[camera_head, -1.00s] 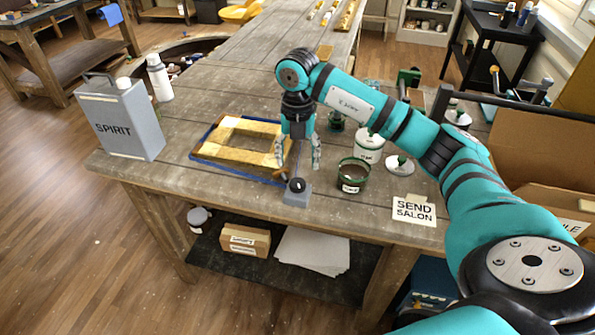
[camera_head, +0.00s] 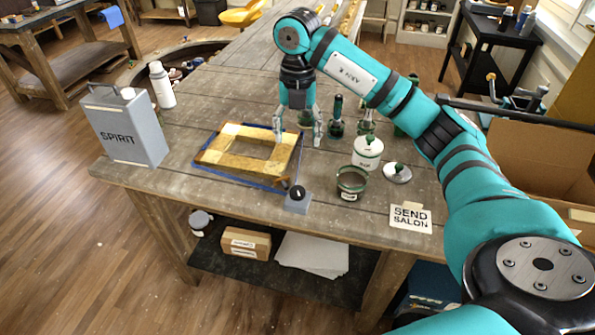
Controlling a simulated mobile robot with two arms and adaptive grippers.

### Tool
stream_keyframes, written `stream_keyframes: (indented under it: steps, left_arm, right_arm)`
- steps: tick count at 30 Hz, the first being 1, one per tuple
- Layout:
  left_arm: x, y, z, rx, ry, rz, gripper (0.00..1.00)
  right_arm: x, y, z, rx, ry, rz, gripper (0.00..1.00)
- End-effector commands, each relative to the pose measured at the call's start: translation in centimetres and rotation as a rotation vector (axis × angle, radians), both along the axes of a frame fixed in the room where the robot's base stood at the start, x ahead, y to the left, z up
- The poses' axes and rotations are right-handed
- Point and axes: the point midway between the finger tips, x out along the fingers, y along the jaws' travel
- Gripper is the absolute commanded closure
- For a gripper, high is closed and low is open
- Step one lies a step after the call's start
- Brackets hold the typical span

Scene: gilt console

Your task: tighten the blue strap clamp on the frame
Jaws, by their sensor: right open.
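A gilt frame (camera_head: 222,156) lies flat on the wooden workbench, with the blue strap (camera_head: 230,178) running around its outside. The clamp block (camera_head: 297,201), grey with a black knob on top, sits at the frame's near right corner. My right gripper (camera_head: 299,138) points down with its fingers apart and empty. In the picture it is above and behind the clamp block, by the frame's right side; its exact height over the bench is hard to tell. My left gripper is not in view.
A grey SPIRIT can (camera_head: 125,130) and a white bottle (camera_head: 162,86) stand left of the frame. A green-rimmed tin (camera_head: 351,182), a white pot (camera_head: 367,153) and a SEND SALON card (camera_head: 410,217) are to the right. The bench's front strip is mostly clear.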

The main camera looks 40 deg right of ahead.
Motion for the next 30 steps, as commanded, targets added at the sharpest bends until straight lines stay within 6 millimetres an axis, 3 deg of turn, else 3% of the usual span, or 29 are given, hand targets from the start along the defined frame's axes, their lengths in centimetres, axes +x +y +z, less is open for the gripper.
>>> stream_keyframes:
  steps: [5,21,30]
  left_arm:
    - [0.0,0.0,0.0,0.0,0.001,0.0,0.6]
    - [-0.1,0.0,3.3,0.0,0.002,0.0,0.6]
    - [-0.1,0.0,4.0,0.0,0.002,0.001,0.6]
  right_arm:
    - [-0.2,0.0,-3.0,0.0,0.01,0.001,0.38]
    - [-0.2,0.0,-14.2,-0.001,0.008,0.0,0.38]
    - [-0.1,0.0,-17.4,-0.001,0.006,0.001,0.38]
